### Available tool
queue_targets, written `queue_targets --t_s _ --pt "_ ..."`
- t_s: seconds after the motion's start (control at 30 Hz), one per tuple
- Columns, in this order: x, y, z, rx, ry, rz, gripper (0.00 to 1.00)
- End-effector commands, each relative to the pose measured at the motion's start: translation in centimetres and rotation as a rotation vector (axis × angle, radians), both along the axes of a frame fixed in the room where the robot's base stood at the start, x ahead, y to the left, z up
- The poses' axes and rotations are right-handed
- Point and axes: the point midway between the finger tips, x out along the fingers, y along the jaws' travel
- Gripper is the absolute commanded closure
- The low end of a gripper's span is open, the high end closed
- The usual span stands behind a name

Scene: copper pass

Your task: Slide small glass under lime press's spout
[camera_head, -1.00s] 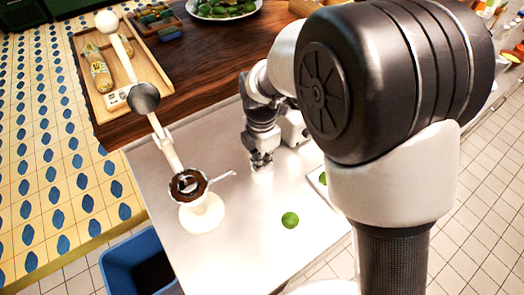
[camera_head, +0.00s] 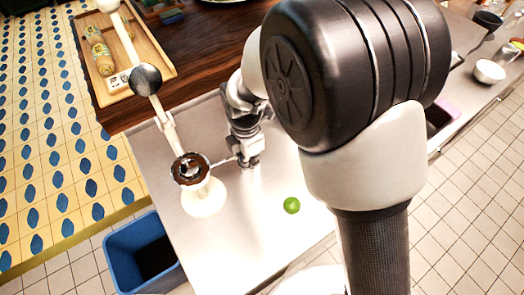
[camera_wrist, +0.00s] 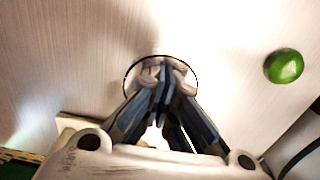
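The lime press has a cream round base (camera_head: 203,198), a dark cup (camera_head: 190,168) and a long arm slanting up to the left. My gripper (camera_head: 249,162) points down at the steel counter, to the right of the press. In the wrist view, my gripper (camera_wrist: 165,80) has its fingers together at the tips. The small glass (camera_wrist: 137,72) shows as a clear, dark-rimmed circle around the fingertips. I cannot tell whether the tips are inside or just above it. In the head view the glass is hardly discernible at the fingertips. The spout is not clearly visible.
A green lime (camera_head: 291,205) lies on the counter (camera_head: 240,240), right of the press; it also shows in the wrist view (camera_wrist: 284,66). A blue bin (camera_head: 120,250) stands on the floor at left. A wooden tray (camera_head: 155,62) lies behind. The counter's front is mostly clear.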

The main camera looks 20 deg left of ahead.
Motion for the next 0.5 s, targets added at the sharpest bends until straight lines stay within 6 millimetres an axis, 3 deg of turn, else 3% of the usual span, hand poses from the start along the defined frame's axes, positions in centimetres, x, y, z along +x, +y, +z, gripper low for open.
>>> queue_targets --t_s 0.2,0.5 --pt "-2.6 2.3 0.0 -0.001 0.001 0.0 1.0" --pt "-2.7 2.4 0.0 0.0 0.0 -0.001 1.0"
